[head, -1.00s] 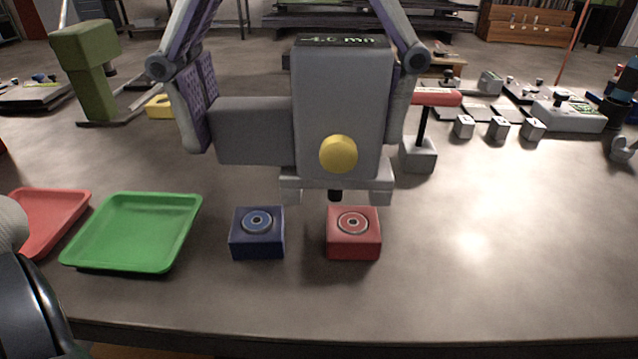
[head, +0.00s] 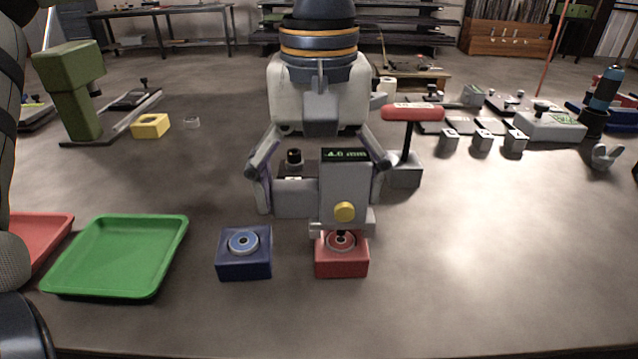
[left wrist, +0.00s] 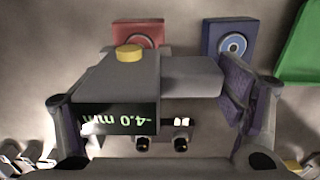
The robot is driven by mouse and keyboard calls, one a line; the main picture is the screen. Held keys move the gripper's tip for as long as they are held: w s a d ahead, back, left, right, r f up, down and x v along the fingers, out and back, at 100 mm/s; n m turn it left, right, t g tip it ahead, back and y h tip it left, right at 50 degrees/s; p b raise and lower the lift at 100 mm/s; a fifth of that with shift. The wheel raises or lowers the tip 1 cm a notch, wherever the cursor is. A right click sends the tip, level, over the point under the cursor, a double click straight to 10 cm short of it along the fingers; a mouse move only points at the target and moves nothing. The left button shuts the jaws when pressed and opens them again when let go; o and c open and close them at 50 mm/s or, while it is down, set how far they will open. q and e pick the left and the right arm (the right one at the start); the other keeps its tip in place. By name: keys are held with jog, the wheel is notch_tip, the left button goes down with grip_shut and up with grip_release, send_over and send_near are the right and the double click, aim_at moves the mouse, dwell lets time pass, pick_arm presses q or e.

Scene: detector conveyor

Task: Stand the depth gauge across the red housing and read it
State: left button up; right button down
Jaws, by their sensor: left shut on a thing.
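My left gripper (head: 318,196) is shut on the grey depth gauge (head: 343,185), with one finger at each side of it. The gauge is upright, with a yellow button and a dark display. I cannot tell whether the foot touches the housing. My right gripper is not in view.
A blue housing (head: 244,266) stands just left of the red one. A green tray (head: 118,258) and a red tray (head: 38,232) lie farther left. A red T-handled tool on a grey block (head: 404,172) stands behind right. The table's right front is clear.

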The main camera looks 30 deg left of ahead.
aim_at(319, 184)
pick_arm(q)
jog(key=shift+f, duration=0.5)
jog(key=o, duration=1.4)
jog(key=shift+c, duration=0.2)
notch_tip(319, 184, up, 13)
